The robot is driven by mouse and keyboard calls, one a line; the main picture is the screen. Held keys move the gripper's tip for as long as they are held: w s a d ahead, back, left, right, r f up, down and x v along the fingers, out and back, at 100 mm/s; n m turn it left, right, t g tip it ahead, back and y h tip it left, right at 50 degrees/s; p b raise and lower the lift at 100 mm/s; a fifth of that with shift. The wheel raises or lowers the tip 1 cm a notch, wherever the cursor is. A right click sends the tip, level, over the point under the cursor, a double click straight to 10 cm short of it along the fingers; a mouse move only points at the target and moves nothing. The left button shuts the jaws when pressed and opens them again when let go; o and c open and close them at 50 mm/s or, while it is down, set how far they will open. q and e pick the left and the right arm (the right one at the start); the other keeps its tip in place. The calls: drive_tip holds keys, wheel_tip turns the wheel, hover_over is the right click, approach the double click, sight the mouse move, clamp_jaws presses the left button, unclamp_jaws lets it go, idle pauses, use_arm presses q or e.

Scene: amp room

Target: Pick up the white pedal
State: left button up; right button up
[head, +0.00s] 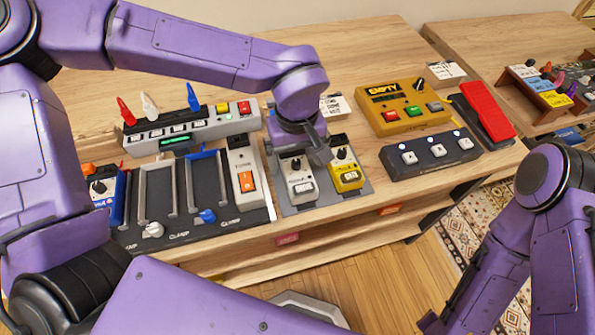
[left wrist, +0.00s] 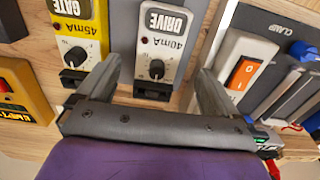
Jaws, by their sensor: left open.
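The white pedal (head: 297,182), marked DRIVE in the left wrist view (left wrist: 165,45), sits on a grey board on the wooden desk. My left gripper (head: 312,148) is just above and behind the white pedal. In the left wrist view, its open fingers (left wrist: 160,85) lie to either side of the pedal's near end, with nothing held. I cannot tell whether they touch it. My right gripper's jaws are out of sight.
A clamp board (head: 190,239) with a white-and-orange switch unit (head: 243,172) is close on the left. A multi-switch unit (head: 190,126) is behind it. A black footswitch box (head: 431,155), a yellow box (head: 402,105) and a red pedal (head: 487,108) stand to the right.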

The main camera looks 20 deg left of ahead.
sight(297, 164)
use_arm(q)
drive_tip(key=f, duration=0.5)
drive_tip(key=shift+w+f, duration=0.4)
drive_tip(key=shift+s+f, duration=0.1)
drive_tip(key=c, duration=1.4)
